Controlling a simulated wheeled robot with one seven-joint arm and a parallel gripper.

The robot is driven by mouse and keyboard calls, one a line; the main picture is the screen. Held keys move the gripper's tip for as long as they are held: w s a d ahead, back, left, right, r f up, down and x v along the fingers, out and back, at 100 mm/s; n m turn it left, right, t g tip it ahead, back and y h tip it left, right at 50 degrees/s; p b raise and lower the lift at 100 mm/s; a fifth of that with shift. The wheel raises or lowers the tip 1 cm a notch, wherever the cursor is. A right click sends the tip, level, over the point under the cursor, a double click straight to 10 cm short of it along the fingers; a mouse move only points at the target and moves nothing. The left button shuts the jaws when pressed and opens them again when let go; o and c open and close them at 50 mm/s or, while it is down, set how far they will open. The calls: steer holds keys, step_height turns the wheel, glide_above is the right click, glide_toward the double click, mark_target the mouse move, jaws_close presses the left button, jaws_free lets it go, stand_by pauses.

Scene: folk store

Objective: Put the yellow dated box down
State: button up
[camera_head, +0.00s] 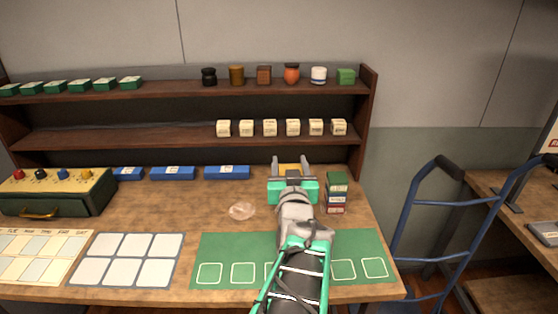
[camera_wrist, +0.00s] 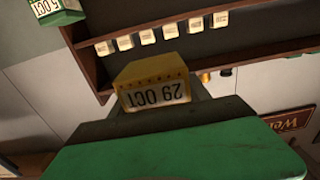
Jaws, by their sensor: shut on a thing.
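The yellow dated box (camera_wrist: 150,85) is between the fingers of my gripper; its label reads "29 OCT" and appears upside down in the wrist view. In the head view my gripper (camera_head: 290,164) is over the back part of the wooden table, below the lower shelf, with a little of the yellow box (camera_head: 289,168) showing between its fingers. The gripper is shut on the box. Most of the box is hidden by the gripper in the head view, and I cannot tell its exact height over the table.
A stack of dated boxes (camera_head: 336,198) stands just right of my gripper. A crumpled clear thing (camera_head: 241,210) lies to its left. Blue boxes (camera_head: 227,172) line the back. In front are a green mat (camera_head: 220,247) with outlined squares and a white-celled board (camera_head: 128,258). Small boxes (camera_head: 269,128) sit on the shelf.

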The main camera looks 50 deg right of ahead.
steer(key=shift+s+a+r, duration=0.1)
steer(key=shift+a, duration=0.1)
steer(key=w+a+f+n+t+y, duration=0.3)
steer(key=w+a+f+y, duration=0.1)
steer(key=w+a, duration=0.5)
steer(key=w+a+f+n+t+y, duration=0.2)
steer(key=w+a+f+n+y, duration=0.15)
steer(key=w+a, duration=0.6)
steer(key=s+a+f+n+t+y, duration=0.1)
steer(key=a+f+n+y, duration=0.2)
steer(key=a, duration=0.7)
steer(key=s+a+f+y, duration=0.25)
steer(key=a+f, duration=0.25)
steer(key=a, duration=0.4)
steer(key=shift+y, duration=0.3)
steer(key=shift+s+r, duration=0.2)
steer(key=shift+r, duration=0.75)
steer(key=shift+s+r, duration=0.25)
steer(key=shift+r, duration=0.7)
steer(key=shift+s+r, duration=0.2)
steer(key=shift+r, duration=0.75)
